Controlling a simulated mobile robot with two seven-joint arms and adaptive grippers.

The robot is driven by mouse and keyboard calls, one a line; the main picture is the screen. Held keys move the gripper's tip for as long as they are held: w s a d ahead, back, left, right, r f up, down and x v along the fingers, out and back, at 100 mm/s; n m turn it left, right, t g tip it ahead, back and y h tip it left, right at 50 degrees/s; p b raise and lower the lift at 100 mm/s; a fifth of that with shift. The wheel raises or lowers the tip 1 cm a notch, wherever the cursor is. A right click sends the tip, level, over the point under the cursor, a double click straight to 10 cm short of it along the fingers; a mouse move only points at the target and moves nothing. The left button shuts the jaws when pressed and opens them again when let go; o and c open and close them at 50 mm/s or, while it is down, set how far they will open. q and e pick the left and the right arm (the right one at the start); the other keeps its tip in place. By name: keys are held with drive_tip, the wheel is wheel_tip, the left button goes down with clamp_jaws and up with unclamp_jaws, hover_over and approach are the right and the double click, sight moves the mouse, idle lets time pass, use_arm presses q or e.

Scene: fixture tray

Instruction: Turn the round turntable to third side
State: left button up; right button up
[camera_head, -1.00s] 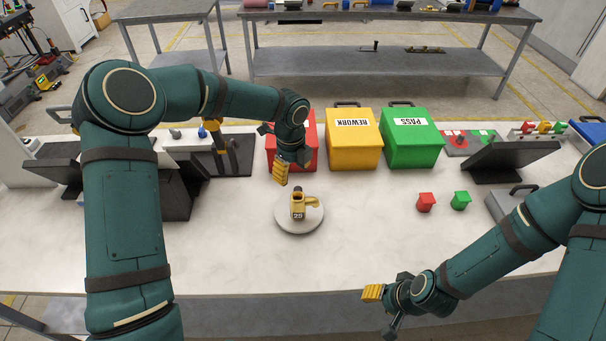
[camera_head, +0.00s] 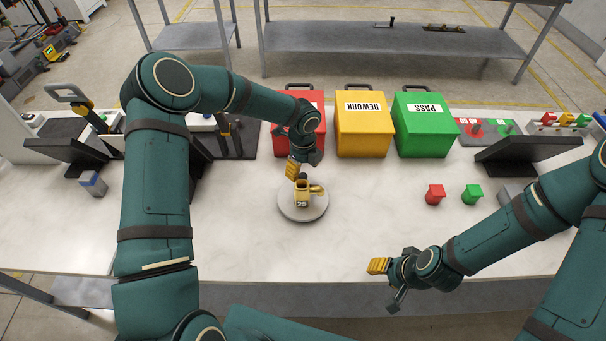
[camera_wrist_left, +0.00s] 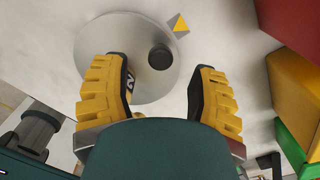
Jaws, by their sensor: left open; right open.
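The round grey turntable (camera_head: 303,210) lies on the white bench; a yellow part (camera_head: 302,193) with a number label and a side spout stands upright on it. In the left wrist view, the turntable (camera_wrist_left: 110,35) carries a black knob (camera_wrist_left: 159,57) near its rim. My left gripper (camera_head: 293,170) is open above the turntable's far side. In its wrist view its fingers (camera_wrist_left: 158,88) are spread, with the knob ahead of the gap between them; the left finger hides most of the yellow part. My right gripper (camera_head: 384,273) is open and empty by the bench's front edge.
Red (camera_head: 306,130), yellow (camera_head: 363,132) and green (camera_head: 421,125) bins stand behind the turntable. The front middle of the bench is clear.

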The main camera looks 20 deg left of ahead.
sight(303, 175)
use_arm(q)
drive_tip(key=shift+f, duration=1.65)
clamp_jaws()
drive_tip(key=shift+w, duration=0.1)
